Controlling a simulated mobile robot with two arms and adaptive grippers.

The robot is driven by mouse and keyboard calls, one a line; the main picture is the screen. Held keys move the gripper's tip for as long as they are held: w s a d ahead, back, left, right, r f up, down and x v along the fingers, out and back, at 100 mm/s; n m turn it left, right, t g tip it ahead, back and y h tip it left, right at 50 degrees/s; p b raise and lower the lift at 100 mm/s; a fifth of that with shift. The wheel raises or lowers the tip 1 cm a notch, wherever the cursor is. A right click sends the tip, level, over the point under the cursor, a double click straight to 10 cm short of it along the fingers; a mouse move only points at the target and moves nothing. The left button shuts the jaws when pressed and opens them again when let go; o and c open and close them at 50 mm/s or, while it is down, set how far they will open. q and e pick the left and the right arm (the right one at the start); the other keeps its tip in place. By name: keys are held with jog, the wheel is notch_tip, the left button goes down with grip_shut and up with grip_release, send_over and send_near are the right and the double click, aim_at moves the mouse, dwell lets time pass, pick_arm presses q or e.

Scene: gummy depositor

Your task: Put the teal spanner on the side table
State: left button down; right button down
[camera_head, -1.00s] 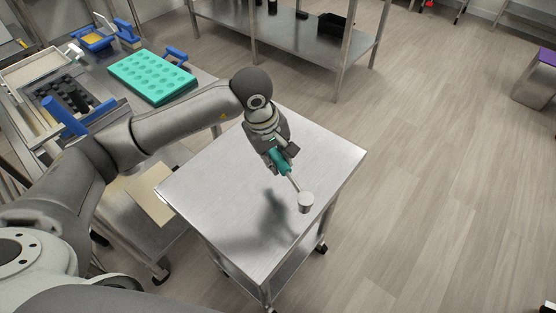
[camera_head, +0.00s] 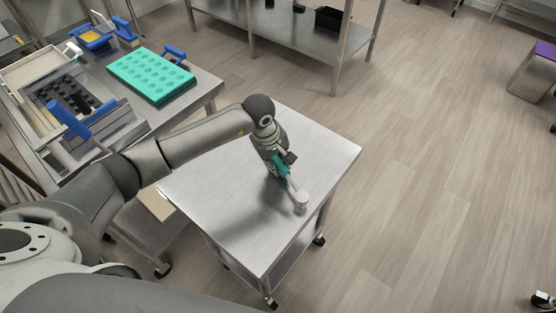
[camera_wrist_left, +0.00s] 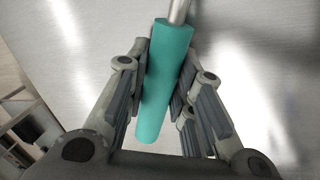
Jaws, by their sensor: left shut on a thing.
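The teal spanner (camera_head: 281,165) has a teal handle, a metal shaft and a pale round head. My left gripper (camera_head: 280,158) is shut on its handle, over the side table (camera_head: 225,210). In the left wrist view the teal handle of the spanner (camera_wrist_left: 164,80) lies between the two finger pads of the left gripper (camera_wrist_left: 160,85). The spanner's head is at or just above the steel top, toward the table's right front side; I cannot tell if it touches. My right gripper is not in view.
The side table's top is otherwise bare. A steel bench at left holds a teal mould tray (camera_head: 152,75) and a depositor with a blue handle (camera_head: 70,118). A steel shelf (camera_head: 285,30) stands behind. The floor at right is open.

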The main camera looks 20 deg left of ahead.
pick_arm(q)
jog(key=c, duration=1.3)
grip_release()
jog(key=shift+o, duration=0.2)
jog(key=shift+r, duration=0.1)
jog(key=b+v, duration=0.2)
jog(key=v, duration=1)
jog(key=shift+d, duration=0.1)
